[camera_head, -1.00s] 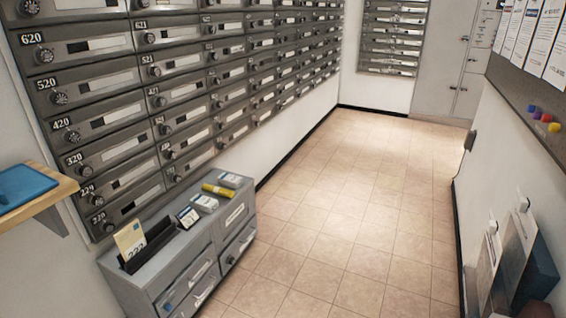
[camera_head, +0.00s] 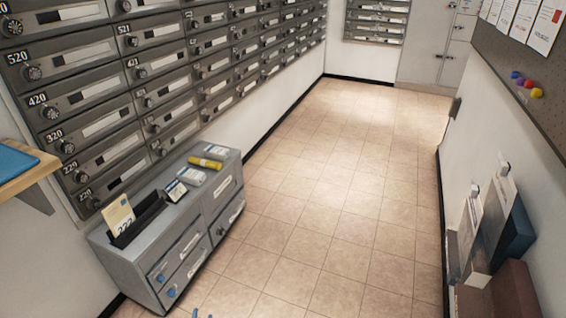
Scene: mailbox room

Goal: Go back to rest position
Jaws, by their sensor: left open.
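My right gripper is not in view. The low grey drawer cabinet (camera_head: 150,250) stands against the mailbox wall. On its top are a black holder (camera_head: 138,222) with a cream card (camera_head: 118,217), small boxes (camera_head: 191,176) and a yellow tube (camera_head: 205,163).
Rows of numbered mailboxes (camera_head: 104,122) line the left wall. A wooden shelf (camera_head: 30,176) with a blue tray (camera_head: 14,160) juts in at left. Dark boxes and papers (camera_head: 488,225) stand at the lower right under a pinboard (camera_head: 500,55). The tiled floor (camera_head: 330,200) between is clear.

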